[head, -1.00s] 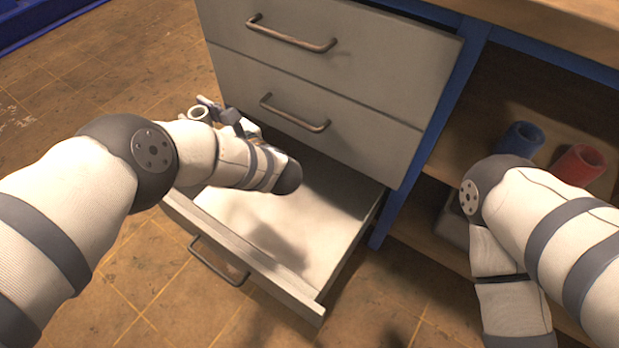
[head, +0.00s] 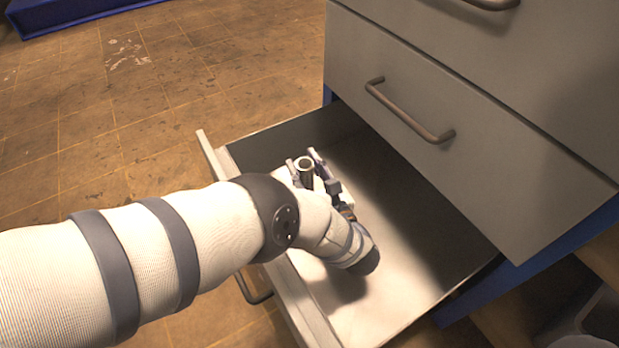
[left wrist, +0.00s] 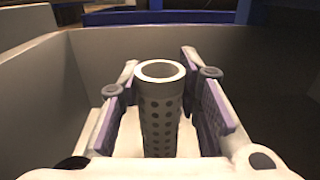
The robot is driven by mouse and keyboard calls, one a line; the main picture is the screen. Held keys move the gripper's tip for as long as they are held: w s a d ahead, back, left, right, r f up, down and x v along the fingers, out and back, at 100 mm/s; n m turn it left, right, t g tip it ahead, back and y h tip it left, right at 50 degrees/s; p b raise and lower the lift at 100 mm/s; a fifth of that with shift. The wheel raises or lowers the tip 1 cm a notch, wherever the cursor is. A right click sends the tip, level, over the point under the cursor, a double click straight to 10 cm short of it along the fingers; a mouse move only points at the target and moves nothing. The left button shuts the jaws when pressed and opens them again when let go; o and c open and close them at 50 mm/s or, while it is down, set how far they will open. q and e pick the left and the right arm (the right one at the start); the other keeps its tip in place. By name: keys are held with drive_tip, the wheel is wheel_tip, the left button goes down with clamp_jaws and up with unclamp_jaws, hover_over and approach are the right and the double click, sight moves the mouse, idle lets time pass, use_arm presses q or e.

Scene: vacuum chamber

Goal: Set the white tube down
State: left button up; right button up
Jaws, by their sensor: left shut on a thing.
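The white tube (left wrist: 160,105) stands upright between the two fingers of my left gripper (left wrist: 162,100) in the left wrist view. It is open at the top and its side has several rows of dark holes. My right gripper is not in view.
Closed drawers with a handle (head: 408,112) rise above at the right. The tiled floor (head: 120,110) at the left is clear.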

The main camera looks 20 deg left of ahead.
sight(309, 179)
use_arm(q)
wheel_tip(309, 179, down, 2)
drive_tip(key=shift+f+b, duration=0.1)
drive_tip(key=shift+b, duration=0.3)
drive_tip(key=shift+r, duration=0.2)
drive_tip(key=shift+c, duration=0.5)
drive_tip(key=o, duration=1.1)
drive_tip(key=p+v, duration=0.1)
drive_tip(key=v, duration=0.6)
drive_tip(key=shift+s+d+p, duration=0.2)
drive_tip(key=shift+d+p, duration=0.05)
drive_tip(key=shift+p, duration=0.05)
